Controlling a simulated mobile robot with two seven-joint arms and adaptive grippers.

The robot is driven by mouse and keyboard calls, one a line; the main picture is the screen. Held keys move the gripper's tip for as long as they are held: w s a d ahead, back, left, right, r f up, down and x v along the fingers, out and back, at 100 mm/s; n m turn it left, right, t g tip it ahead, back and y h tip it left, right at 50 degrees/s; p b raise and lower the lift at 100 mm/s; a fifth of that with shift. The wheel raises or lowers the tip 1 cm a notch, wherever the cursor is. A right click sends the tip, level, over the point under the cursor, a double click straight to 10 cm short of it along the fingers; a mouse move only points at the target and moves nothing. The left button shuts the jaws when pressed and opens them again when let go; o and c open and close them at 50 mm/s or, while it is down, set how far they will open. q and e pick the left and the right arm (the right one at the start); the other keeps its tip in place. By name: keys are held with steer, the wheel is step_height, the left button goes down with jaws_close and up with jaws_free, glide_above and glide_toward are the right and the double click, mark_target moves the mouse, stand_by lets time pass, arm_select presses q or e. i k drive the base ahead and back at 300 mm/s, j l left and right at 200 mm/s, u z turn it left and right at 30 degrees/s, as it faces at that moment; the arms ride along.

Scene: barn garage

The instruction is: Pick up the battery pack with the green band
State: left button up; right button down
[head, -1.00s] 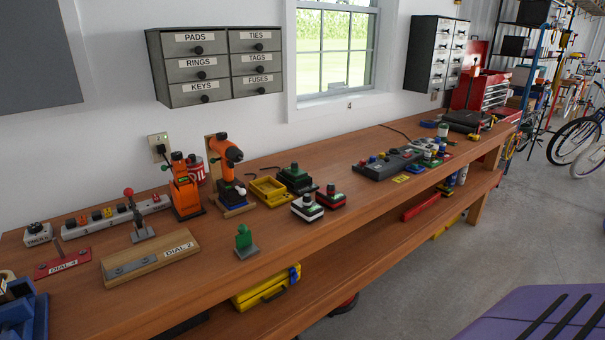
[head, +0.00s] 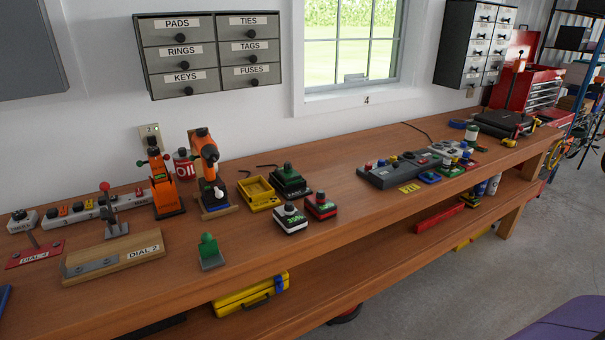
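Two small battery packs stand side by side near the front edge of the workbench. One is a white and black pack (head: 291,219) with green marking on its front face. The other is a red and black pack (head: 321,207) just to its right, with a small green mark. Behind them, a black pack with a green top (head: 290,181) sits near the yellow tray. I cannot tell for sure which pack carries the green band. Neither of my grippers is in view.
The wooden workbench (head: 345,225) has free room right of the packs. A yellow tray (head: 259,193), orange drill (head: 207,172) and green-topped stand (head: 210,252) are nearby. A grey control panel (head: 398,171) lies further right. Wall drawers (head: 210,55) hang above.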

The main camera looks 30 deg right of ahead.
mark_target(286, 175)
steer(key=l, duration=1.1)
steer(key=i+l, duration=0.1)
steer(key=l, duration=0.95)
